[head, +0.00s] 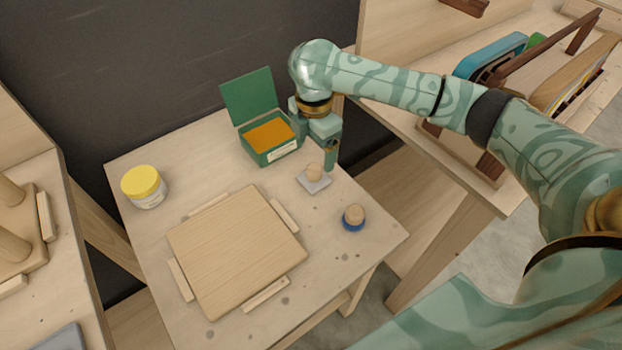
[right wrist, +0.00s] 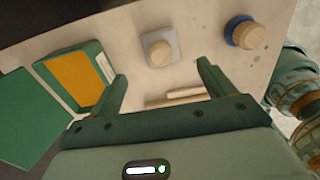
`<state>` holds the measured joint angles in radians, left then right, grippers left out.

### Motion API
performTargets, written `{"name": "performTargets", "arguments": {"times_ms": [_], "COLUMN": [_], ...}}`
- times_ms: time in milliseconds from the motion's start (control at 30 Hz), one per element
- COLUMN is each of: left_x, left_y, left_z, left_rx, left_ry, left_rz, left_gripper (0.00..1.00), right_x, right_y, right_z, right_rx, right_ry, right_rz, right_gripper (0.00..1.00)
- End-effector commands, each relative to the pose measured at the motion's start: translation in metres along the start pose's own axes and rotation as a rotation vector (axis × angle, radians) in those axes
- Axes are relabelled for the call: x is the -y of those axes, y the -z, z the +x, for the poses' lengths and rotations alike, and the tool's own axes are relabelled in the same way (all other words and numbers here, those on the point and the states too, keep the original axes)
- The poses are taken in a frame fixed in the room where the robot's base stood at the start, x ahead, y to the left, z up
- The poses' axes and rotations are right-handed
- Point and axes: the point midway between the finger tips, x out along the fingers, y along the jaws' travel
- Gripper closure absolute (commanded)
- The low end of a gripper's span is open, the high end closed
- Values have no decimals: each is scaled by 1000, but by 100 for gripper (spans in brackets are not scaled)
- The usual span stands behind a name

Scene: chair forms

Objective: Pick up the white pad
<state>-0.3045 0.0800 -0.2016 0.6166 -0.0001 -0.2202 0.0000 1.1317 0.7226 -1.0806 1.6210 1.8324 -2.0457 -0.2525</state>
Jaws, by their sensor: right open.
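The white pad (head: 314,186) is a small pale square with a round wooden knob on top. It lies flat on the small wooden table, right of the green box. In the right wrist view the pad (right wrist: 175,43) lies beyond my fingertips, roughly between their lines. My right gripper (head: 326,165) is close above and beside the pad in the head view, partly covering its far side. In the right wrist view the right gripper (right wrist: 163,74) is open, with nothing between its fingers. My left gripper is not in view.
A green open-lidded box (head: 262,159) with orange inside stands beside the gripper. A blue-based wooden knob (head: 353,217) stands nearer the table's right edge. A wooden board (head: 237,250) between side strips and a yellow-lidded jar (head: 145,187) are to the left. A dark wall (head: 150,70) is behind.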

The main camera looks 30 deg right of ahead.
Motion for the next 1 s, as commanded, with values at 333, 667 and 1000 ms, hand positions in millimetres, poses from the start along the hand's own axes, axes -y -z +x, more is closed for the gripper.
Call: {"name": "performTargets", "arguments": {"times_ms": [333,667,1000], "left_x": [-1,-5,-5], "left_y": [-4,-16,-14], "left_z": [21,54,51], "left_rx": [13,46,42], "left_ry": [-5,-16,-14], "left_rz": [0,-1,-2], "left_gripper": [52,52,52], "right_x": [0,1,0], "right_y": [-1,-5,-5], "right_z": [35,80,76], "right_rx": [-1,-1,0], "right_ry": [-1,0,-5], "right_rz": [0,-1,0], "right_gripper": [18,18,60]}}
